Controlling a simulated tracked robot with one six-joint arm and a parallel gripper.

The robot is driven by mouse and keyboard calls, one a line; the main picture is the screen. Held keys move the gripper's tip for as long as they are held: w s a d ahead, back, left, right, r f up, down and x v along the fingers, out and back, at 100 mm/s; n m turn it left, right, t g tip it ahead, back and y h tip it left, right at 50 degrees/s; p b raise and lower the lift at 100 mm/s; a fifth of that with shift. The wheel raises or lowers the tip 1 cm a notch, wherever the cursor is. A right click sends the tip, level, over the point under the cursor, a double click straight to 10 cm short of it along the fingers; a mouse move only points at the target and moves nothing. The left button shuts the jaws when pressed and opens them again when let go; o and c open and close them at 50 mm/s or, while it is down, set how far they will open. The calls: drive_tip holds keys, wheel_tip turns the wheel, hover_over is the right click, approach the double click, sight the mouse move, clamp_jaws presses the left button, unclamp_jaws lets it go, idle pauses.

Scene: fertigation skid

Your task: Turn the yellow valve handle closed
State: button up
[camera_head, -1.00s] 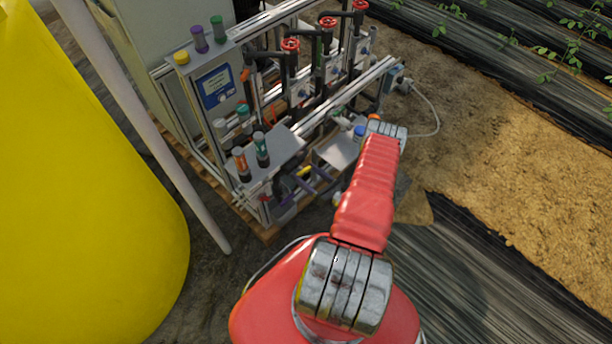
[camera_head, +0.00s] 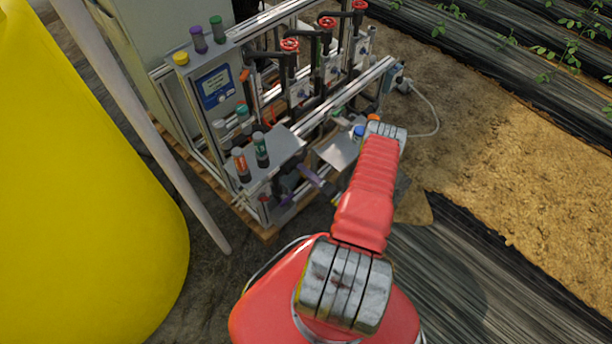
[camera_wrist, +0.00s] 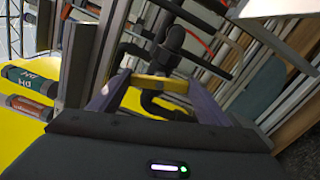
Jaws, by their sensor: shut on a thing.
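The yellow valve handle (camera_wrist: 160,84) is a short flat bar in the wrist view, in front of black pipework. My gripper (camera_wrist: 158,90) has its two purple fingers at either end of the bar, shut on it. The handle looks slightly tilted in this view. The valve body behind it is partly hidden. In the head view, the purple fingers show low inside the skid frame, and I cannot make out the handle there.
The skid has aluminium rails, red handwheels (camera_head: 290,45) and a blue-screened controller (camera_head: 214,88). Orange and green probes (camera_head: 261,150) stand on a grey shelf near my gripper. A large yellow tank (camera_head: 80,200) and a white pole (camera_head: 150,130) stand at left. Soil is open at right.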

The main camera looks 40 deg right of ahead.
drive_tip(key=shift+d+f+m, duration=0.1)
drive_tip(key=shift+f+m, duration=0.1)
drive_tip(key=shift+m, duration=1.5)
drive_tip(key=o, duration=1)
drive_tip(key=shift+o, duration=0.3)
drive_tip(key=shift+s, duration=0.1)
drive_tip(key=s, duration=1.3)
drive_tip(key=shift+s+d, duration=0.15)
drive_tip(key=shift+s, duration=0.2)
